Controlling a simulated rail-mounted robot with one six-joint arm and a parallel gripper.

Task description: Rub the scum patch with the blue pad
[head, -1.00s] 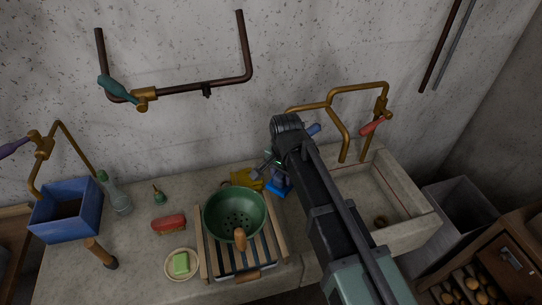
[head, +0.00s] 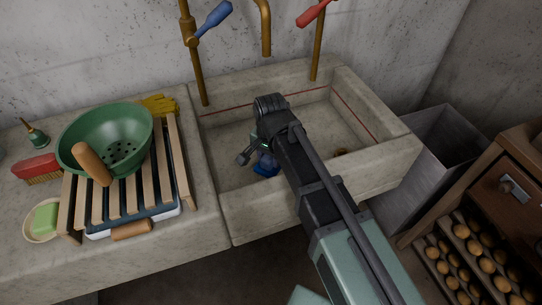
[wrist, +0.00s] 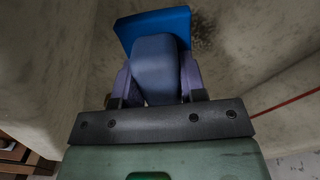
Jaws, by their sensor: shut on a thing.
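My gripper (wrist: 155,85) is shut on the padded grip of the blue pad (wrist: 155,25), a flat blue block with a rounded blue-grey handle between my fingers. In the head view the blue pad (head: 266,168) is low inside the stone sink basin, partly hidden by my gripper (head: 260,150). A dark, speckled stain that looks like the scum patch (wrist: 204,32) lies on the stone just right of the pad in the wrist view. Part of it may be hidden under the pad. I cannot tell whether the pad touches the stone.
The stone sink (head: 225,205) has raised walls around my gripper. A slatted rack (head: 185,180) with a green colander (head: 110,120) stands left. Taps (head: 195,70) rise behind. A grey bin (head: 430,180) stands right. The basin's right part looks mostly clear.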

